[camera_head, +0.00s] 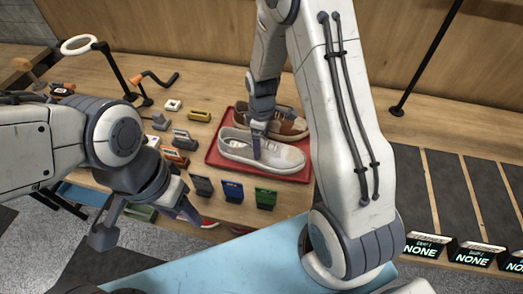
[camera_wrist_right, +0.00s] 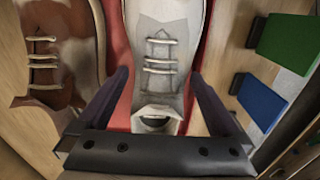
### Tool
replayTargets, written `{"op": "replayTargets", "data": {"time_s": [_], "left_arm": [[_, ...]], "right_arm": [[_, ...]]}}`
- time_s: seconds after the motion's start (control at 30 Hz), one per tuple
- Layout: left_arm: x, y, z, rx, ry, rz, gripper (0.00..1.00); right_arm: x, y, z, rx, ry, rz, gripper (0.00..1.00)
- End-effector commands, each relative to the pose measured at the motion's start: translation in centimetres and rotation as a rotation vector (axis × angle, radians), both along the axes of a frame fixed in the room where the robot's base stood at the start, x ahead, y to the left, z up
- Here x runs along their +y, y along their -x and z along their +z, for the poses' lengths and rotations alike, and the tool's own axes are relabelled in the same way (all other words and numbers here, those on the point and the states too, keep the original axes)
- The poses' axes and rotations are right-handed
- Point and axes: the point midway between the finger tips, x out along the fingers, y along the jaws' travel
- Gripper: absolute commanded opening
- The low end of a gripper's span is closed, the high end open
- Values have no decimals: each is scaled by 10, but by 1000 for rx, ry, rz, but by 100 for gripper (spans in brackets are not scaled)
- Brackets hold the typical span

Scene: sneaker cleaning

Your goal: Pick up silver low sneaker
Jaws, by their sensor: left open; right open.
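A silver-white low sneaker (camera_head: 262,152) lies on the red tray (camera_head: 216,158) in the head view, its toe toward the right. My right gripper (camera_head: 262,146) reaches down over it from above. In the right wrist view the same sneaker (camera_wrist_right: 162,65), with pale laces, lies between the two open fingers of my right gripper (camera_wrist_right: 155,95). I cannot tell whether the fingers touch it. My left gripper (camera_head: 150,222) is open and empty at the lower left, in front of the table edge. Part of the sneaker is hidden behind my right gripper.
A brown sneaker (camera_head: 286,122) lies right behind the silver one on the tray, close beside it; it also shows in the right wrist view (camera_wrist_right: 55,60). A blue block (camera_head: 233,191) and a green block (camera_head: 265,198) stand before the tray. Several small items lie left of it.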

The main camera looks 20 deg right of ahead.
Motion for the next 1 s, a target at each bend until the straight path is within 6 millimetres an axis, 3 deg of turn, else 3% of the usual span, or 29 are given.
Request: {"op": "replayTargets", "data": {"time_s": [0.07,0.1,0.3,0.33,0.37,0.77,1.0], "left_arm": [[0,0,0,0,0,0,50],[0,0,0,0,0,0,50],[0,0,0,0,0,0,50],[0,0,0,0,0,0,50],[0,0,0,0,0,0,50],[0,0,-3,0,0,0,50],[0,0,-12,0,0,0,50]], "right_arm": [[0,0,0,0,0,0,100],[0,0,0,0,0,0,92],[0,0,0,0,0,0,16],[0,0,0,0,0,0,4],[0,0,0,0,0,0,0],[0,-1,9,-3,0,0,0],[-2,-1,45,-9,0,-2,0]]}}
